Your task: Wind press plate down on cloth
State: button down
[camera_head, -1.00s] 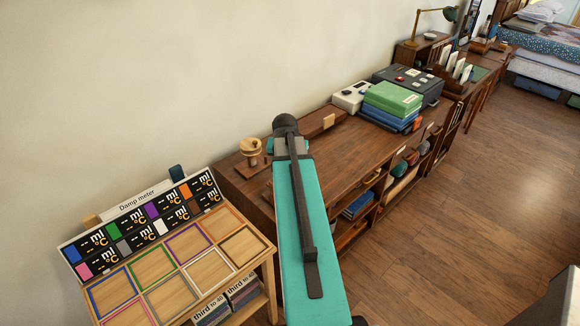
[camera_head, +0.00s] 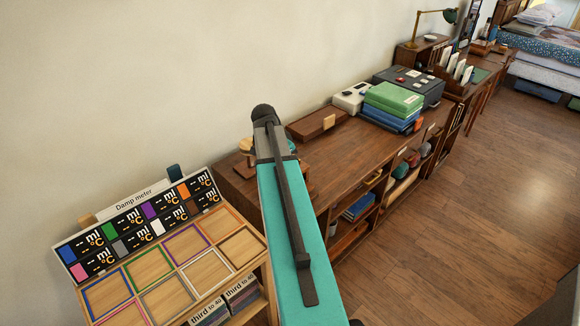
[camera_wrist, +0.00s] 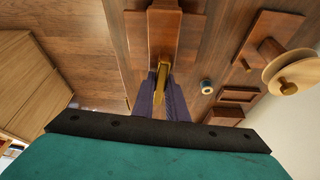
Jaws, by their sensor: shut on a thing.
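In the wrist view my gripper (camera_wrist: 163,82) points at the wooden desk top, its dark purple fingers shut on a slim yellow-brown piece (camera_wrist: 161,76). This piece lies against a reddish-brown wooden part (camera_wrist: 165,35); I cannot tell if they are joined. To the right, a pale round wooden wheel with a peg (camera_wrist: 292,68) stands beside a brown wooden block (camera_wrist: 268,38). The pale wheel shows partly in the head view (camera_head: 245,145), left of my arm. My gripper is hidden behind my arm there. I cannot make out a press plate or cloth for certain.
The long desk (camera_head: 350,140) carries a brown box with a tan knob (camera_head: 328,121), green and blue cases (camera_head: 393,98) and a white device (camera_head: 352,96). A damp meter board (camera_head: 140,225) and a tray of coloured frames (camera_head: 185,260) stand at left. The floor (camera_head: 460,200) at right is clear.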

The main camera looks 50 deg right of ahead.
jog(key=m+g+b, duration=0.1)
jog(key=m, duration=0.2)
jog(key=m+g+y+b, duration=0.1)
jog(key=m, duration=0.2)
jog(key=shift+w+d, duration=0.1)
jog(key=shift+w, duration=0.05)
jog(key=m+y, duration=0.1)
jog(key=m, duration=0.1)
jog(key=m+g+b, duration=0.1)
jog(key=m, duration=0.2)
jog(key=shift+y, duration=0.4)
jog(key=c, duration=1.8)
grip_release()
jog(key=shift+o, duration=0.2)
jog(key=shift+r, duration=0.1)
jog(key=p+v, duration=0.1)
jog(key=v, duration=1.2)
jog(key=shift+r, duration=0.2)
